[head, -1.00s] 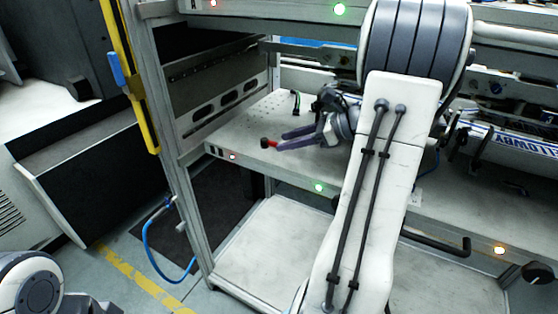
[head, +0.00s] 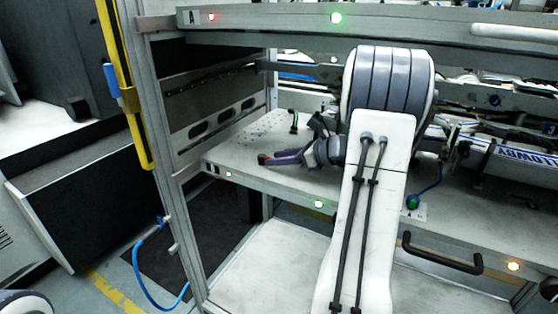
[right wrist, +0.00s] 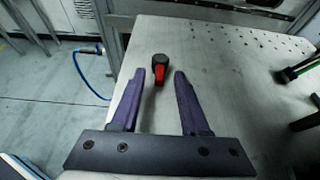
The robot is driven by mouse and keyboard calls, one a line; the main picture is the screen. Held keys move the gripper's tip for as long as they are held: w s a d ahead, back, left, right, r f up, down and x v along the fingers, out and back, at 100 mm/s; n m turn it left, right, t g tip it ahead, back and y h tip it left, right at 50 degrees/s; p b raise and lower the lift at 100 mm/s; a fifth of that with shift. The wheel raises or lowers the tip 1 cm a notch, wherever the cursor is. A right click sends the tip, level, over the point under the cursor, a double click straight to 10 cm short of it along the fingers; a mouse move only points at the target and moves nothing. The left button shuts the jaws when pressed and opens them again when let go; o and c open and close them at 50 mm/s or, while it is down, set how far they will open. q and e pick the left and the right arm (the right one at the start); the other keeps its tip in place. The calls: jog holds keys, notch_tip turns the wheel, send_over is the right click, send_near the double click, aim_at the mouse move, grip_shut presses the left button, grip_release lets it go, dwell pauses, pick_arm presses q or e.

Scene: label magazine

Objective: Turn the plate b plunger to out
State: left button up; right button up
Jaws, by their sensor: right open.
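The plate b plunger is a small knob with a black top and a red side (right wrist: 160,68), on the pale lower plate (right wrist: 215,65). In the head view my right gripper (head: 274,158) comes in from the right, low over the plate. My left gripper is not in view.
An upper shelf beam marked A (head: 260,18) runs above the plate. A frame post with a yellow strip (head: 127,90) stands at the left. A black handle (head: 443,257) and a green-based part with a blue cable (head: 413,203) are at the right.

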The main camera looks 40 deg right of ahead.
grip_shut()
jog(key=shift+w+d+r+p, duration=0.1)
jog(key=shift+p, duration=0.4)
jog(key=n+g+y+p, duration=0.1)
jog(key=n+p, duration=0.1)
jog(key=p, duration=0.1)
jog(key=w+d+n+g+y+p, duration=0.1)
jog(key=n+y+p, duration=0.1)
jog(key=p, duration=0.1)
jog(key=d+n+g+y+p, duration=0.1)
jog(key=g+y+p, duration=0.1)
jog(key=p, duration=0.1)
jog(key=shift+w+r+n+p, duration=0.1)
jog(key=shift+w+n+p, duration=0.15)
jog(key=shift+n+p, duration=0.15)
jog(key=shift+w+d+f+n+g+y+p, duration=0.1)
jog(key=shift+w+d+n+g+y+p, duration=0.1)
jog(key=shift+n+g+y+p, duration=0.3)
jog(key=shift+w+d+f+n+g+y+p, duration=0.1)
jog(key=shift+w+n+g+y+p, duration=0.1)
jog(key=shift+n+g+y+p, duration=0.3)
grip_release()
